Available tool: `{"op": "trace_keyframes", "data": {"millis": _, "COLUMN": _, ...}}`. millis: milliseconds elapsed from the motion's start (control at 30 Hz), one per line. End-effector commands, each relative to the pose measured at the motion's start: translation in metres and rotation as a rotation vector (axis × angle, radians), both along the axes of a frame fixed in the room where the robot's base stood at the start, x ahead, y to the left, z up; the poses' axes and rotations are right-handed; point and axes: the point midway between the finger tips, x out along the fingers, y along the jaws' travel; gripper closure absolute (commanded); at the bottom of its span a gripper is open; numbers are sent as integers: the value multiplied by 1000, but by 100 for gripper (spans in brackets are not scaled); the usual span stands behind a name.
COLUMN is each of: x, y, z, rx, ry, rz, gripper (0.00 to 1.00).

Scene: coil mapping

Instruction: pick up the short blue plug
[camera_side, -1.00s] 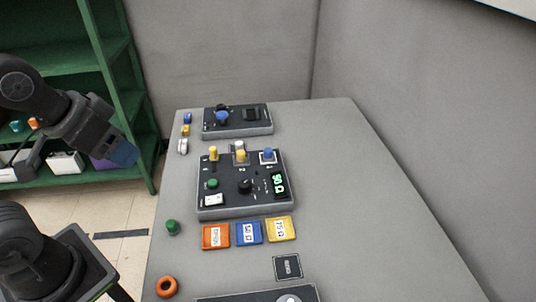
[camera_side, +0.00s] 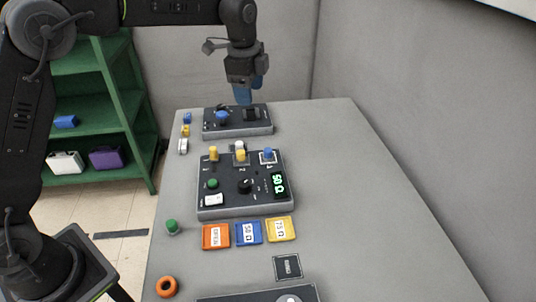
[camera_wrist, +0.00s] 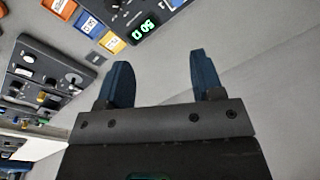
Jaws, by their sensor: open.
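Several blue pieces show in the side view, and I cannot tell which is the short blue plug. One small blue piece (camera_side: 187,117) lies at the table's back left. A blue plug (camera_side: 268,154) stands upright in the right-hand socket of the middle box (camera_side: 215,212). A blue knob (camera_side: 222,117) sits on the rear box (camera_side: 262,131). My gripper (camera_side: 247,94) points down above the rear box, apart from all of them. In the wrist view, my blue-fingered gripper (camera_wrist: 158,75) is open and empty over bare grey surface, with no blue plug clearly visible.
A small yellow piece (camera_side: 185,130) and a white piece (camera_side: 183,146) lie near the left edge. Orange (camera_side: 216,237), blue (camera_side: 249,233) and yellow (camera_side: 281,229) cards lie before the middle box. A green plug (camera_side: 172,227) stands at left. The table's right side is clear.

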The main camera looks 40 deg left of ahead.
Motion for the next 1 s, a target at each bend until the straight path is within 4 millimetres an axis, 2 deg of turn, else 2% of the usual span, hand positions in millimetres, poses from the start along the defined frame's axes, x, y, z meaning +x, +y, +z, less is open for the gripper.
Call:
{"op": "trace_keyframes", "data": {"millis": 33, "x": 16, "y": -2, "z": -20, "rx": 7, "ry": 27, "rz": -67, "gripper": 39}}
{"op": "trace_keyframes", "data": {"millis": 100, "x": 32, "y": -5, "z": -40, "rx": 15, "ry": 53, "rz": -156, "gripper": 39}}
{"op": "trace_keyframes", "data": {"millis": 300, "x": 57, "y": -10, "z": -80, "rx": 24, "ry": 98, "rz": -327, "gripper": 39}}
{"op": "trace_keyframes", "data": {"millis": 533, "x": 62, "y": -11, "z": -105, "rx": 24, "ry": 112, "rz": -371, "gripper": 39}}
{"op": "trace_keyframes", "data": {"millis": 800, "x": 61, "y": -10, "z": -156, "rx": 24, "ry": 111, "rz": -368, "gripper": 39}}
{"op": "trace_keyframes", "data": {"millis": 1000, "x": 61, "y": -10, "z": -174, "rx": 25, "ry": 109, "rz": -367, "gripper": 39}}
